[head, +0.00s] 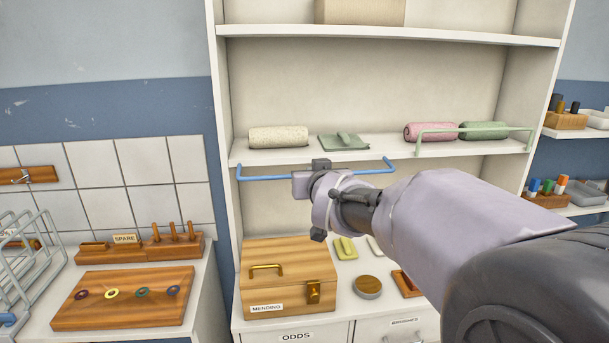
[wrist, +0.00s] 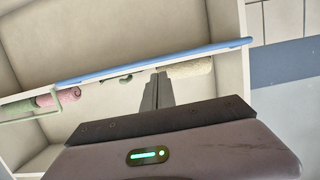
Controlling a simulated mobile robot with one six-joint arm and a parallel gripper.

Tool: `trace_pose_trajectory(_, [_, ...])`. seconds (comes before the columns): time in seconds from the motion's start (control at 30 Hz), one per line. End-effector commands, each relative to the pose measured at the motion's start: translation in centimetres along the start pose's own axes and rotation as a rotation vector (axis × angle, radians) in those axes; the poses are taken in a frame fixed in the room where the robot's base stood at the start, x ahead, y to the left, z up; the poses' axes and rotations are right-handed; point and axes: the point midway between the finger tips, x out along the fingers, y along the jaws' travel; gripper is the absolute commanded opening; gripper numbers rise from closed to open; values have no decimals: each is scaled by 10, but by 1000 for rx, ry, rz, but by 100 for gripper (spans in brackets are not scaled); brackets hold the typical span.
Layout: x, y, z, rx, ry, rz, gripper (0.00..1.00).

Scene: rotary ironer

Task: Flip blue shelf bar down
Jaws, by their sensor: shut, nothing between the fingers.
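The blue shelf bar (head: 265,178) is a thin U-shaped rail on the front of the middle shelf (head: 300,154), at its left half. Its long rod sits lower than the shelf's front edge in the head view. My gripper (head: 320,164) is in front of this rod and hides part of it. In the wrist view the blue bar (wrist: 110,74) crosses the picture, and the shut, empty fingers (wrist: 160,74) end right beside it. I cannot tell whether they touch it.
A green bar (head: 475,128) stands raised above the shelf edge at right. Rolled towels, including a cream roll (head: 278,137) and a pink roll (head: 431,131), lie on the shelf. A wooden mending box (head: 287,280) stands below. My arm covers the lower right.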

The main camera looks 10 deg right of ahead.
Motion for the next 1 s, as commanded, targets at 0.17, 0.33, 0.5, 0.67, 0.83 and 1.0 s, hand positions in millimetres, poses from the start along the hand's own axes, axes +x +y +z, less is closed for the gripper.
trace_pose_trajectory(0.17, [-27,0,38,-1,-1,0,0])
trace_pose_trajectory(0.33, [-44,0,56,0,1,0,0])
trace_pose_trajectory(0.5, [-50,0,63,-1,2,-1,0])
trace_pose_trajectory(0.67, [-50,0,63,0,3,-1,0])
trace_pose_trajectory(0.83, [-61,0,66,19,-26,-7,0])
trace_pose_trajectory(1.0, [-171,1,128,209,-350,-41,0])
